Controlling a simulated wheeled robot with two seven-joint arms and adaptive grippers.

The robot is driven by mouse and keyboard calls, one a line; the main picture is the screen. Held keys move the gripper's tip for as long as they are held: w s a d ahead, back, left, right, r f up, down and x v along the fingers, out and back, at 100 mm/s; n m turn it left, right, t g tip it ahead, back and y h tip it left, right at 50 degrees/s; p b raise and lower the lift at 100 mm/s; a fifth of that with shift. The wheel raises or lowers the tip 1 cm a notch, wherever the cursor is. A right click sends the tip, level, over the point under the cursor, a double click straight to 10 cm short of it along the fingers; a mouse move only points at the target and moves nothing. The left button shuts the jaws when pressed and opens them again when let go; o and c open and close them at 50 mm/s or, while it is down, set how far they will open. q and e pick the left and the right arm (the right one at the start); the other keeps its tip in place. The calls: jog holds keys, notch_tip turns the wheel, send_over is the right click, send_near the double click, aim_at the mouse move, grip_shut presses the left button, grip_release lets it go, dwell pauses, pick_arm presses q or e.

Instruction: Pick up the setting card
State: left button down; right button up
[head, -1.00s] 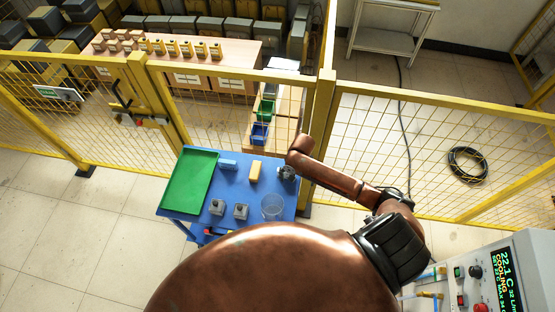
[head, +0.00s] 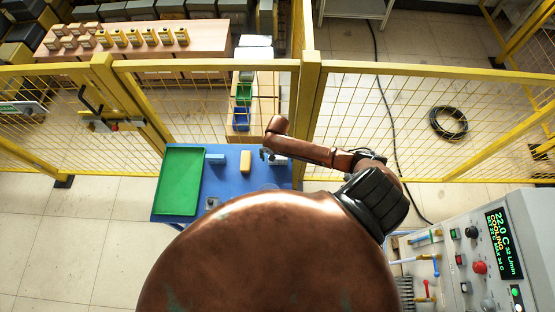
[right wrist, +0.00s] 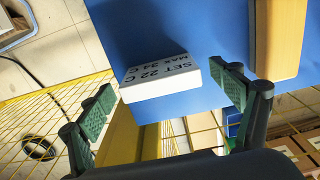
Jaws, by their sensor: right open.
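The setting card (right wrist: 160,76) is a white block with black text "SET 22 C MAX 34 C". In the right wrist view it rests on the blue table (right wrist: 130,25) near the table's edge. My right gripper (right wrist: 168,99) is open, with its green-padded fingers showing on either side of the card, apart from it. In the head view the right gripper (head: 267,155) is at the table's far right corner, beside the small pale card (head: 281,161). My left gripper is not in view.
A yellow-orange block (head: 245,161), a blue block (head: 215,159) and a green tray (head: 181,182) lie to the left on the table. A yellow mesh fence (head: 210,66) stands behind. My brown arm hides the table's front. A control panel (head: 485,255) stands at right.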

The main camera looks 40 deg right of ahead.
jog(key=shift+f, duration=0.55)
jog(key=c, duration=1.3)
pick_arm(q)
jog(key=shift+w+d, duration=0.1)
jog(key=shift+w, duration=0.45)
